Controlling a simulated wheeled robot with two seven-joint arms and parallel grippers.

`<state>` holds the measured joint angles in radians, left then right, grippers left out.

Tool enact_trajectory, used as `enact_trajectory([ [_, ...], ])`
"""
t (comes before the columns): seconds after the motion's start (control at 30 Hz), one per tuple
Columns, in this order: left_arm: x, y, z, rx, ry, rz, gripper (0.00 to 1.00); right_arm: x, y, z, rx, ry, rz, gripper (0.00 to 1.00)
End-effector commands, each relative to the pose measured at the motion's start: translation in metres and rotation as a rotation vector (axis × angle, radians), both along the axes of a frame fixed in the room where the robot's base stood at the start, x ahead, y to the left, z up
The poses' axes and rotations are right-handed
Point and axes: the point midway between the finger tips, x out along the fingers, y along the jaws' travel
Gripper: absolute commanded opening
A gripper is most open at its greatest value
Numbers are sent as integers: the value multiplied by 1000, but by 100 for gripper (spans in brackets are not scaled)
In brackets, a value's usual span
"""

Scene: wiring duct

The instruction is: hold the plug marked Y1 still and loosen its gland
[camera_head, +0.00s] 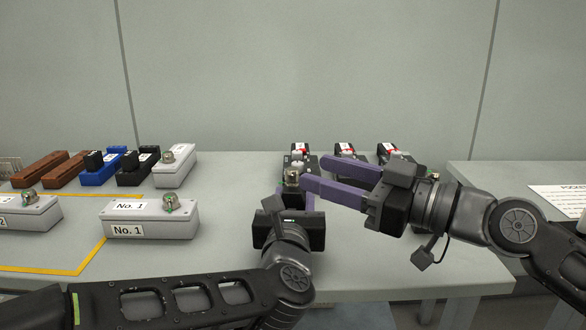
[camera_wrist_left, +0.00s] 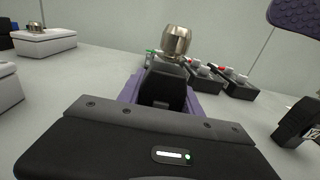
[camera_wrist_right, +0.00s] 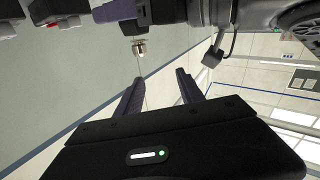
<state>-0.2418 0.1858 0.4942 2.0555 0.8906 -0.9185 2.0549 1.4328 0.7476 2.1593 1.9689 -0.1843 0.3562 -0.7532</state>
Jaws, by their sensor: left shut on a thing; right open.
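A black plug (camera_wrist_left: 165,88) with a silver metal gland (camera_wrist_left: 176,42) on top stands upright between my left gripper's purple fingers (camera_wrist_left: 165,100), which are shut on it. Its marking is not readable. In the head view the gland (camera_head: 293,175) shows above my left gripper (camera_head: 309,200), and the plug body is mostly hidden. My right gripper (camera_head: 311,174) is open and comes in from the right, its fingertips close beside the gland. In the right wrist view the gland (camera_wrist_right: 140,47) lies beyond the tips of the open, empty fingers (camera_wrist_right: 157,85).
Black boxes with red and white tops (camera_head: 346,150) stand behind the grippers. The table between the grey box and my left gripper is clear.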

Motion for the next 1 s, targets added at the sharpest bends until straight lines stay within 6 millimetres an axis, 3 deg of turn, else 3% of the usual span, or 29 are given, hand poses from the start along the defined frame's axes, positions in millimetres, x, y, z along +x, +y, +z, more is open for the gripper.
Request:
enact_trajectory([
  [0.03,0,0,1,0,-1,0,0,2,-16,-8,14,39,-22,45],
  [0.1,0,0,1,0,-1,0,0,3,-30,-15,29,79,-40,45],
  [0.3,0,0,1,0,-1,0,0,3,-46,-23,49,127,-59,45],
  [0.73,0,0,1,0,-1,0,0,5,-41,-23,46,126,-57,45],
  [1.0,0,0,1,0,-1,0,0,25,-11,-23,44,127,-54,45],
])
